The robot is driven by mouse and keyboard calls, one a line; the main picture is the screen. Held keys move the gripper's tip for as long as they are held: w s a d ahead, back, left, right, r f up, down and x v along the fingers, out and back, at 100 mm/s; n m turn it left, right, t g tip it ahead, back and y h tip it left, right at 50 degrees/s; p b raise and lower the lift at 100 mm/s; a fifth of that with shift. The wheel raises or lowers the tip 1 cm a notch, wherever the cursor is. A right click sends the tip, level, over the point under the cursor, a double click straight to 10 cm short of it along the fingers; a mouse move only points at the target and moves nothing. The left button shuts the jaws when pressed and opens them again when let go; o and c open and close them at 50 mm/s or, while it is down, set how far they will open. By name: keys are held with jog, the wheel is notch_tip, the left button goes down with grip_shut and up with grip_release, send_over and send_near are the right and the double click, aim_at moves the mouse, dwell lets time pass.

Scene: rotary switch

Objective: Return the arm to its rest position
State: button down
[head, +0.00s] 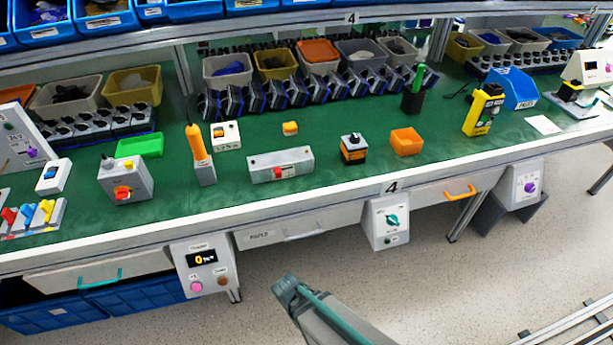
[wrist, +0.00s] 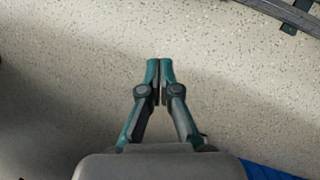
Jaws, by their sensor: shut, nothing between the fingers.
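My gripper (wrist: 159,66) shows in the wrist view with its two teal-tipped fingers together and nothing between them. It hangs over bare speckled floor (wrist: 230,90) and touches nothing. In the head view part of my arm (head: 330,315) rises from the bottom edge, in front of the workbench; my gripper's fingers cannot be made out there. A rotary switch with a teal knob (head: 392,220) sits on a white box under the bench's front edge, apart from my arm.
The green bench top (head: 350,185) holds several switch boxes, bins and tools. A counter box (head: 203,268) and a purple-knob box (head: 528,186) hang below its edge. Blue crates (head: 130,297) stand under the left drawer. Rails (head: 570,325) lie on the floor at right. The floor before the bench is open.

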jog(key=s+d+m+g+y+p, duration=0.1)
jog(key=s+d+m+g+y, duration=0.1)
jog(key=s+d, duration=0.3)
jog(key=s+d+f+m+g+y+p, duration=0.1)
jog(key=s+d+m, duration=0.4)
jog(key=d, duration=0.5)
jog(key=shift+d+g+y+p, duration=0.25)
jog(key=shift+g+y+p, duration=0.2)
jog(key=shift+p, duration=0.2)
